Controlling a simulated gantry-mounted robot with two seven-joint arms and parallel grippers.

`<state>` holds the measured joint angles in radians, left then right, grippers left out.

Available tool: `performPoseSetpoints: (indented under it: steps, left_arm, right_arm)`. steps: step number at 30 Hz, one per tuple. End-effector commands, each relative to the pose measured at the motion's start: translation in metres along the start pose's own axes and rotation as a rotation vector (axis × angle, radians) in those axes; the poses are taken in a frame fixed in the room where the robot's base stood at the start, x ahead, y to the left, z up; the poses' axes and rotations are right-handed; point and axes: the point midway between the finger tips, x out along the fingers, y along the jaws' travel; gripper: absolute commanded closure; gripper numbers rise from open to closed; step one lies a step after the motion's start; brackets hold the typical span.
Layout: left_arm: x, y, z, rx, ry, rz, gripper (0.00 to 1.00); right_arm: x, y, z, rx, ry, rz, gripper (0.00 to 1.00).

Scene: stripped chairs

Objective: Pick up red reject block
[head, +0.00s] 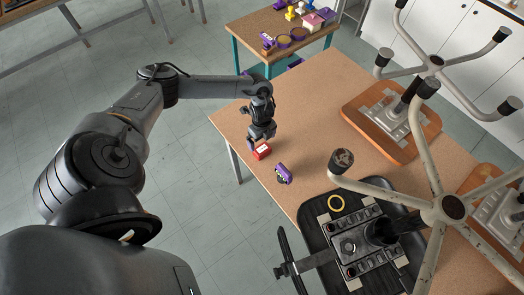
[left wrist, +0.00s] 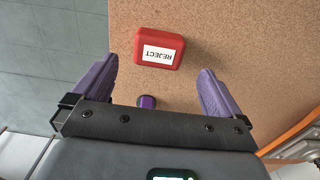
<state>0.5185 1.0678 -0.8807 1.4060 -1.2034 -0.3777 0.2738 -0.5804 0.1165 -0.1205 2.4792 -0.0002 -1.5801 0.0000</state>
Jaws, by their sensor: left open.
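The red reject block (head: 262,152) lies on the tan tabletop near its left edge. In the left wrist view the red block (left wrist: 160,47) shows a white label reading REJECT, upside down there. My left gripper (head: 262,137) is above the table at the block. In the left wrist view the purple fingers of my left gripper (left wrist: 158,85) are spread wide and empty, with the block beyond the fingertips, between their lines. The block's underside is hidden. My right gripper is not in view.
A purple and black object (head: 284,174) lies close to the block. A smaller table (head: 262,22) with several items stands behind.

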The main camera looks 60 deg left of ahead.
Motion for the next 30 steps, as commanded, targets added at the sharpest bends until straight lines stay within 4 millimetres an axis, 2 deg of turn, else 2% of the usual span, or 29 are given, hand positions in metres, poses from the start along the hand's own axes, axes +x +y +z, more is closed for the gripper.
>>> performPoseSetpoints:
  steps: [3,14,21,25,30]
  left_arm:
    - [0.018,0.0,-0.002,0.0,0.002,0.001,0.0]
    - [0.042,0.001,-0.002,0.001,0.001,0.0,0.0]
    - [0.073,0.002,-0.004,0.002,0.002,-0.001,0.0]
    - [0.083,0.001,-0.004,0.001,0.002,-0.002,0.0]
    - [0.085,0.001,-0.003,0.002,0.002,-0.003,0.0]
  right_arm:
    - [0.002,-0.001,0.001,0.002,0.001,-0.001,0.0]
    - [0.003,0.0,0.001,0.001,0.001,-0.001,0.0]
    - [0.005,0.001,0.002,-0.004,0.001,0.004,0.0]
    - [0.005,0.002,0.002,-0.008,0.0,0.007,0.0]
    - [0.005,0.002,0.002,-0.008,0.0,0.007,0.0]
